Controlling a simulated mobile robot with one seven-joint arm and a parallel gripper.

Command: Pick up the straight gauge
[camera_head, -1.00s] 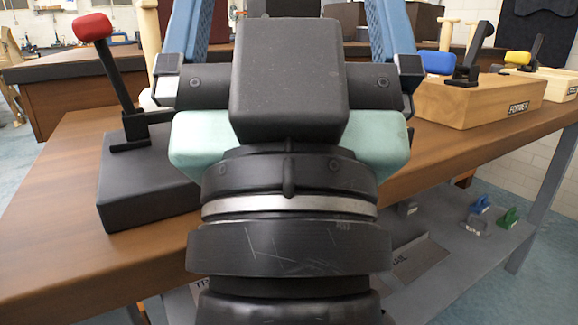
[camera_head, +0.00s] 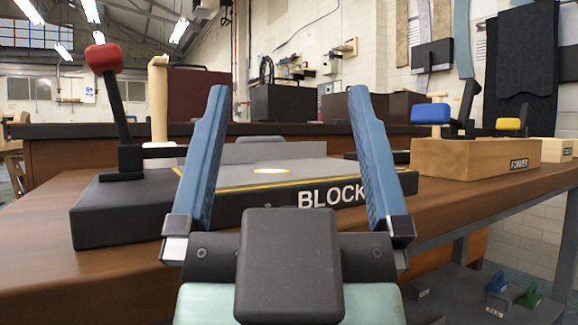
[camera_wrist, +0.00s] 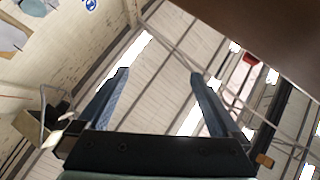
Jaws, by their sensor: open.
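My gripper (camera_head: 288,92) is open in the head view, its two blue fingers pointing up and wide apart with nothing between them. It also shows open and empty in the wrist view (camera_wrist: 160,74), against the ceiling. I cannot make out a thing that is surely the straight gauge. Behind the fingers a black block (camera_head: 130,210) marked BLOCK lies on the wooden bench (camera_head: 40,290). It has a grey top with a yellow line, and my gripper hides part of it.
A red-headed lever (camera_head: 104,58) stands at the block's left end. A wooden box (camera_head: 470,158) marked FORMER with a blue-topped clamp (camera_head: 431,114) sits on the right. Several long strips hang on the right wall near a dark cloth (camera_head: 522,60). Small green and blue pieces (camera_head: 530,296) lie on a lower shelf.

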